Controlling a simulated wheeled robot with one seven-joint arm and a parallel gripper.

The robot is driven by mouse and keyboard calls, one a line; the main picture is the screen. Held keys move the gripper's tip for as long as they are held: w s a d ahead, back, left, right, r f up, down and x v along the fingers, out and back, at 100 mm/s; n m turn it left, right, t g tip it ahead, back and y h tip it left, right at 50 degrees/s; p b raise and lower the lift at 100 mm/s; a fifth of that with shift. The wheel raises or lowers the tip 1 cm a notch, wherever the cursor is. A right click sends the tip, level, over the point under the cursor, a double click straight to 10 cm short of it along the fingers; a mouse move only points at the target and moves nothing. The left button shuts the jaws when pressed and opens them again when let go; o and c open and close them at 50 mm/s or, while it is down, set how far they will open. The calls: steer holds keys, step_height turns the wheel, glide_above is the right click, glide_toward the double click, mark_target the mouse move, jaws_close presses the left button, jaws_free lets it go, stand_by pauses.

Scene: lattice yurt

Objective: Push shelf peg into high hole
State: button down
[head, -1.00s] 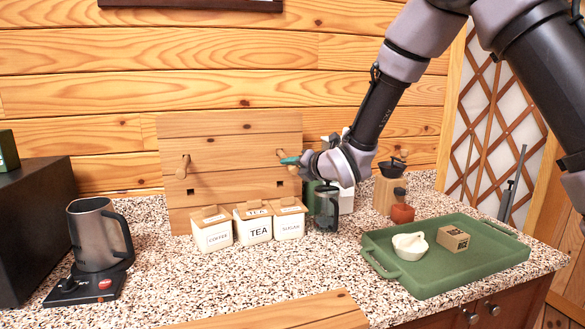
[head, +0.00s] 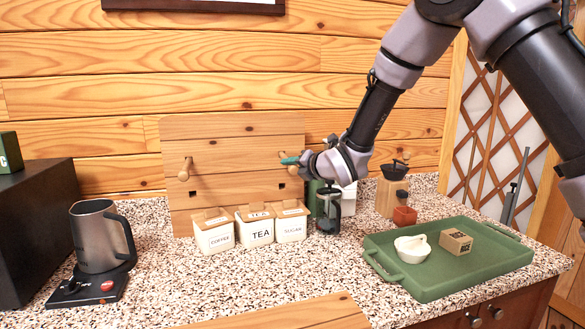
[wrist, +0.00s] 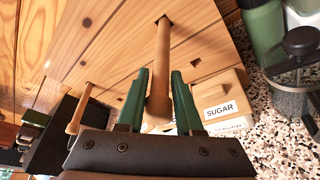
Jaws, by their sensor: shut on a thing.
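A wooden shelf peg (wrist: 161,75) runs from my gripper to the upright plank board (head: 232,135). In the wrist view its far end meets the board high up; how deep it sits is not clear. My gripper (head: 290,161) has green fingers, one on each side of the peg, and is shut on it. In the head view the gripper hides most of this peg. A second peg (head: 185,168) sticks out of the board's left side, and also shows in the wrist view (wrist: 79,112). Dark square holes (head: 282,187) lie lower on the board.
COFFEE (head: 213,235), TEA (head: 256,228) and SUGAR (head: 291,224) canisters stand in front of the board, below my gripper. A dark glass-bodied press (head: 328,210) stands just right of them. A green tray (head: 430,280) lies at right and a kettle (head: 100,238) at left.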

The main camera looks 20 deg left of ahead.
steer(key=shift+w+a, duration=0.4)
steer(key=shift+w, duration=0.35)
steer(key=c, duration=0.5)
jaws_free()
steer(key=v, duration=1)
steer(key=shift+s+d, duration=0.25)
steer(key=shift+r, duration=0.15)
